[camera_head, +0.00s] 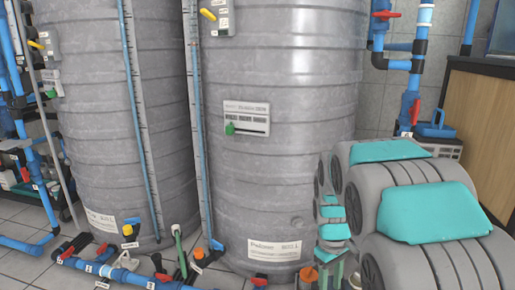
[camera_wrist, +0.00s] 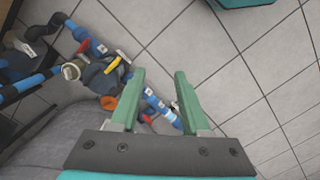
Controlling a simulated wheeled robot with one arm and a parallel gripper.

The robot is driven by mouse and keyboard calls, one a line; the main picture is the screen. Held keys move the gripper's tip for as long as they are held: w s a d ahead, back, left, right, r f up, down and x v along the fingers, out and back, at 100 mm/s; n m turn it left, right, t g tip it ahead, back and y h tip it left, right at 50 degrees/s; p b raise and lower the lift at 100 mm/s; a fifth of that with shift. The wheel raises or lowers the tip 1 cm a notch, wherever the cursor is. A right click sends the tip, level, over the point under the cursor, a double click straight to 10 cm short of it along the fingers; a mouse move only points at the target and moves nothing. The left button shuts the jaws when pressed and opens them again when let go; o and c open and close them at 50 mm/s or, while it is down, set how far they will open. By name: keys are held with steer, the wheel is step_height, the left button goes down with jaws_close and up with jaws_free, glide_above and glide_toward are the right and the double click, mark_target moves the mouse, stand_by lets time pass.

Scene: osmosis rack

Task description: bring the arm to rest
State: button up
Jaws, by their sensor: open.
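My arm is folded at the lower right of the head view, with grey links and teal covers close to the camera. In the wrist view my gripper (camera_wrist: 160,74) points down with its two green fingers apart. Nothing is held between them. Floor tiles and part of a blue pipe (camera_wrist: 160,106) show beyond and between the fingers. In the head view the wrist hangs in front of the right tank's lower right side, and the fingertips are hard to make out there.
Two large grey ribbed tanks (camera_head: 285,70) (camera_head: 100,110) stand ahead. Blue pipes with red and yellow valve handles (camera_head: 125,277) run low along the floor. A wood-sided cabinet (camera_head: 485,130) stands at the right. Open tiled floor (camera_wrist: 230,60) shows in the wrist view.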

steer(key=s+a+r+m+p, duration=0.1)
steer(key=s+r+m, duration=0.2)
steer(key=s, duration=1.1)
steer(key=s+a+r+m, duration=0.2)
steer(key=s+r+m, duration=0.1)
steer(key=s, duration=1.1)
steer(key=shift+g+y+p, duration=0.4)
steer(key=shift+s+r, duration=0.1)
